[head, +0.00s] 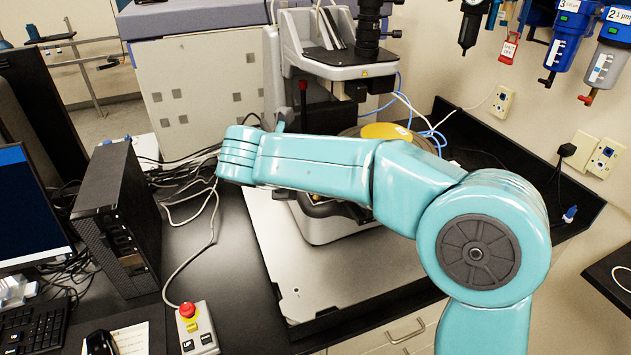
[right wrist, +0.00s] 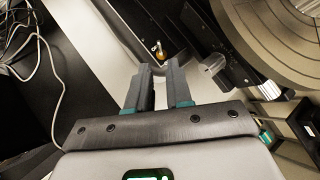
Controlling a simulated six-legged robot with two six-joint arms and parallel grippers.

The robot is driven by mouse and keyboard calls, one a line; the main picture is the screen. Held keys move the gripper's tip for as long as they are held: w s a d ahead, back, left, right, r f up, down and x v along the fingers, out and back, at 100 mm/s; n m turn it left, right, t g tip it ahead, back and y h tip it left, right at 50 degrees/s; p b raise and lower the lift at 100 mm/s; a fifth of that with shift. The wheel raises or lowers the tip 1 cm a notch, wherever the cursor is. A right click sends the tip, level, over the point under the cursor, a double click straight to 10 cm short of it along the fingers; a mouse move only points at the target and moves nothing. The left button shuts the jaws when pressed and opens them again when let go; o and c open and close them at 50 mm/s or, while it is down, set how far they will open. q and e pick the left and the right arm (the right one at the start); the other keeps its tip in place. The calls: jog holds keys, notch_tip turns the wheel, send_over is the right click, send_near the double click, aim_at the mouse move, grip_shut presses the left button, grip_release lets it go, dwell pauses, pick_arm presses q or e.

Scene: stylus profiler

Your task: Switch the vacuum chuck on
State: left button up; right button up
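The stylus profiler (head: 330,225) stands on the bench in the head view, with a yellow disc (head: 385,131) on its round stage, partly behind my right arm. In the right wrist view the ringed round chuck (right wrist: 285,45) is at the upper right. A small metal lever-like switch with an orange-yellow part (right wrist: 158,48) sits on a dark panel at the top middle. My right gripper (right wrist: 160,70) has its fingers apart with nothing between them. The switch lies just beyond the fingertips, roughly in line with the gap; contact cannot be made out. My left gripper is not in view.
A control box with a red button (head: 188,310) lies on the bench front, its cable running back. A black computer tower (head: 115,215) and monitor (head: 30,215) stand left. Blue hoses (head: 435,135) run behind the stage. Regulators (head: 570,45) hang on the right wall.

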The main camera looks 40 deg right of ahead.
jog(key=p+x, duration=0.1)
jog(key=x, duration=0.8)
jog(key=shift+w+d+f, duration=0.1)
grip_shut()
